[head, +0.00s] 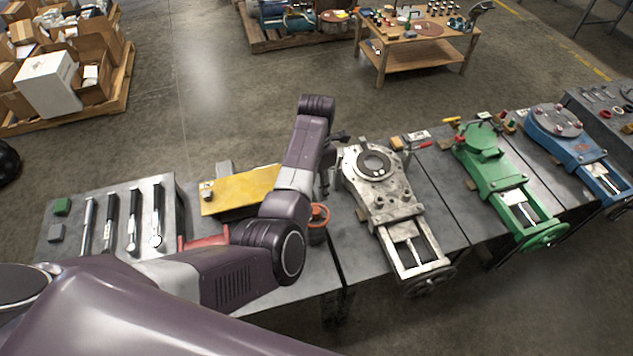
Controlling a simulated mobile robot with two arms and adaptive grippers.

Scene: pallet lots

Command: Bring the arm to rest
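My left arm reaches in from the lower left and bends upward over the workbench. My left gripper (338,142) is a small dark shape at the far end of this arm, beside the grey metal machine. It is partly hidden behind the arm, and its fingers are too small to tell open from shut. I see nothing clearly held in it. My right gripper is not in view.
A bench holds a grey machine (407,210), a green machine (492,176) and a blue machine (553,132). A yellow plate (238,190) and a tray (172,200) of several tools lie left. A pallet of boxes (125,88) and a wooden table (418,66) stand behind.

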